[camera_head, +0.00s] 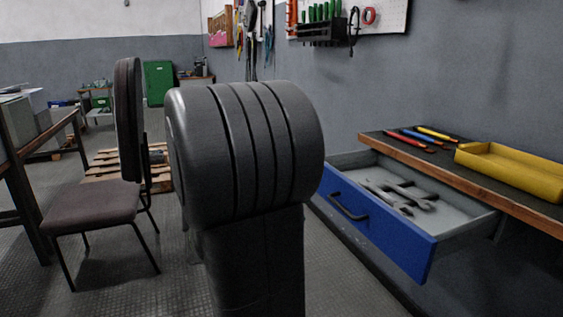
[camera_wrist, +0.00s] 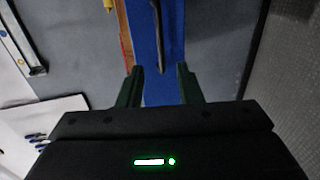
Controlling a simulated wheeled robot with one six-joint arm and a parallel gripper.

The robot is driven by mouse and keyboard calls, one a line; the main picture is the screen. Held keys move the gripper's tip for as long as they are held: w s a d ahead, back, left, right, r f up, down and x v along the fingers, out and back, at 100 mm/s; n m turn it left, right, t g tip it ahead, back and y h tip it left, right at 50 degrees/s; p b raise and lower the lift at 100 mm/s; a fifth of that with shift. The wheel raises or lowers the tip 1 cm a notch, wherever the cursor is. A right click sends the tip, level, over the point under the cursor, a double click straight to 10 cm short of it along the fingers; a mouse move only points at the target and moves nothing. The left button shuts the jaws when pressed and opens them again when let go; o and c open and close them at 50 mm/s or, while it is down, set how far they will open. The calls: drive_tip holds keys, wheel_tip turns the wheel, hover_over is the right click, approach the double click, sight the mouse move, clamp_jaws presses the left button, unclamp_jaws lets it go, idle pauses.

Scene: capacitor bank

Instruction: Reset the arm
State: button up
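My gripper (camera_wrist: 160,82) shows in the wrist view with its two dark green fingers apart and nothing held between them. Beyond the fingers is the blue front of an open drawer (camera_wrist: 144,35), with its dark handle (camera_wrist: 161,40); I cannot tell the distance. In the head view, my dark grey arm link fills the middle and my gripper is hidden. There the drawer (camera_head: 372,224) is pulled out under the bench at the right, with several grey wrench-like tools (camera_head: 402,195) inside.
The wooden-edged bench (camera_head: 505,198) at right carries a yellow tray (camera_head: 515,172) and several coloured tools (camera_head: 425,137). A dark chair (camera_head: 92,208) stands at left, with a wooden pallet (camera_head: 105,167) behind. A tool board (camera_head: 390,17) hangs on the wall. Floor shows between chair and drawer.

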sight(339, 207)
drive_tip(key=b+x, duration=0.2)
drive_tip(key=x, duration=0.9)
idle(0.3)
